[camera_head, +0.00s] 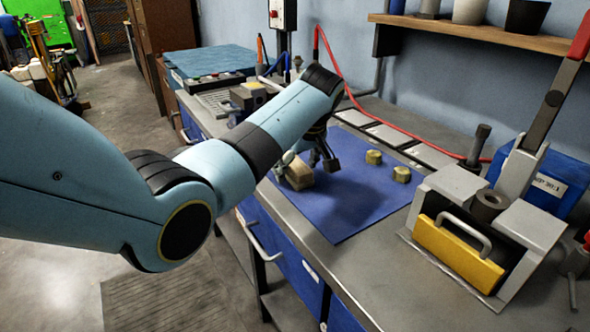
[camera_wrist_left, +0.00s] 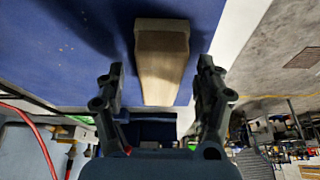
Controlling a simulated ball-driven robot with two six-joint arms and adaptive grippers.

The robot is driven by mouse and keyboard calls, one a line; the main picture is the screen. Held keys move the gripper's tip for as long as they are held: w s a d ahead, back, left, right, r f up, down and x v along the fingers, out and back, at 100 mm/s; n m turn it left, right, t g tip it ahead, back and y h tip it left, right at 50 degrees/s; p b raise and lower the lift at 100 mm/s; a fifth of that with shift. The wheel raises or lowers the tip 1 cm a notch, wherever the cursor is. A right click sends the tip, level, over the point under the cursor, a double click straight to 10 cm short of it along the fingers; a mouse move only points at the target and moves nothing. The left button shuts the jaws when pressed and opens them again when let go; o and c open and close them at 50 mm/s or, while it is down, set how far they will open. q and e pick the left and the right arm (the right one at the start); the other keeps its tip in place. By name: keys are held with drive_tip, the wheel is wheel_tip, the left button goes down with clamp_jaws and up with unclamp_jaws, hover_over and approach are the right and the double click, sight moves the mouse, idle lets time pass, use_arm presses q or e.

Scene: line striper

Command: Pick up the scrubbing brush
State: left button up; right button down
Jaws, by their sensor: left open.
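The scrubbing brush (camera_head: 300,176) shows as a pale wooden block on the blue mat (camera_head: 345,205) of the workbench, partly hidden behind my left gripper (camera_head: 311,158). In the left wrist view the brush (camera_wrist_left: 161,62) is a tan wooden body, narrower towards the gripper. My left gripper (camera_wrist_left: 160,75) is open, with one finger on each side of the brush and visible gaps between them. I cannot tell how far its fingertips are above the mat. My right gripper is in neither view.
Two small yellowish pieces (camera_head: 374,157) (camera_head: 401,174) lie on the mat to the right. A grey machine with a yellow front panel (camera_head: 456,252) stands at the bench's right. A red hose (camera_head: 360,108) runs behind. The mat's front part is clear.

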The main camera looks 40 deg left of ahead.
sight(298, 163)
use_arm(q)
drive_tip(key=shift+f, duration=0.25)
idle(0.3)
drive_tip(key=c, duration=1.3)
drive_tip(key=shift+r, duration=0.1)
wheel_tip(298, 163, up, 5)
drive_tip(key=shift+d+f, duration=0.1)
drive_tip(key=shift+d, duration=0.05)
drive_tip(key=s+d+r, duration=0.1)
drive_tip(key=d+r, duration=0.1)
drive_tip(key=d, duration=0.1)
drive_tip(key=s+d+r, duration=0.1)
drive_tip(key=d+r, duration=0.1)
drive_tip(key=d, duration=0.2)
drive_tip(key=s+d+r+b, duration=0.1)
drive_tip(key=d+r, duration=0.1)
drive_tip(key=d, duration=0.2)
drive_tip(key=shift+r, duration=0.3)
